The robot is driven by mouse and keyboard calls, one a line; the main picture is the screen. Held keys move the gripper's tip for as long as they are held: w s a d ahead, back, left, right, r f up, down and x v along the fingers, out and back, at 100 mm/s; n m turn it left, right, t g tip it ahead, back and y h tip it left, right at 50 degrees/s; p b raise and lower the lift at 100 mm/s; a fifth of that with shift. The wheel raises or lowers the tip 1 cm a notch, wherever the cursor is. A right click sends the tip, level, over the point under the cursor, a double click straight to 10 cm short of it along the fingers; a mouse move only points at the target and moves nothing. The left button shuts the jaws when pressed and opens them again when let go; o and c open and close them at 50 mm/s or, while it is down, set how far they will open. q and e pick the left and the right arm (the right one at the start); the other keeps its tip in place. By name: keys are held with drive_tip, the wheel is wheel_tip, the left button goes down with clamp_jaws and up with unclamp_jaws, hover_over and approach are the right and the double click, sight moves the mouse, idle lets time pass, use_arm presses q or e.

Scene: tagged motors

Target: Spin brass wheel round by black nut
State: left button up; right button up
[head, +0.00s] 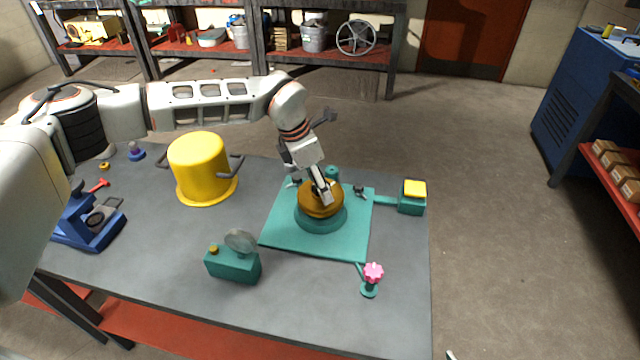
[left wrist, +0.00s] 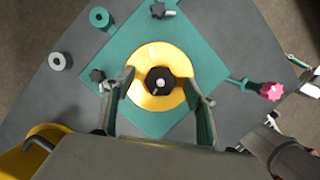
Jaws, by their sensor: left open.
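The brass wheel (head: 309,204) sits flat on a round teal base (head: 316,224) on a teal plate. It also shows in the left wrist view (left wrist: 166,53). The black nut (left wrist: 159,81) is at the wheel's centre with a pale pin in its middle; in the head view my gripper hides it. My left gripper (head: 325,197) points down over the wheel. In the left wrist view its fingers (left wrist: 161,85) are spread on either side of the nut, apart from it. Pale parts at the left wrist view's right edge may be my right gripper; its jaws are unclear.
A yellow pot (head: 198,165) stands left of the teal plate (head: 285,240). A teal box with a round disc (head: 233,264), a pink knob (head: 373,272) and a yellow-topped block (head: 412,197) stand around it. The grey bench's front is mostly clear.

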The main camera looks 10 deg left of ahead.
use_arm(q)
drive_tip(key=n+b, duration=0.1)
drive_tip(key=n, duration=0.2)
drive_tip(key=n+t+y+b, duration=0.1)
drive_tip(key=n, duration=0.2)
drive_tip(key=shift+s+d+f+n+y, duration=0.1)
drive_tip(key=shift+d+n+y, duration=0.1)
drive_tip(key=shift+n+y, duration=0.15)
drive_tip(key=n+b, duration=0.1)
drive_tip(key=n, duration=0.2)
drive_tip(key=shift+y, duration=0.35)
drive_tip(key=shift+n, duration=0.75)
drive_tip(key=c, duration=1.2)
drive_tip(key=shift+o, duration=0.2)
drive_tip(key=m, duration=0.3)
drive_tip(key=shift+a, duration=0.15)
drive_tip(key=m, duration=0.2)
drive_tip(key=m+h+p, duration=0.1)
drive_tip(key=m, duration=0.1)
drive_tip(key=shift+r+h, duration=0.2)
drive_tip(key=shift+h, duration=0.1)
drive_tip(key=m+g+h+p, duration=0.1)
drive_tip(key=m, duration=0.4)
drive_tip(key=shift+p, duration=0.35)
drive_tip(key=shift+a+f+m+g+p, duration=0.1)
drive_tip(key=shift+m+g+p, duration=0.35)
drive_tip(key=shift+m, duration=0.95)
drive_tip(key=shift+c, duration=0.4)
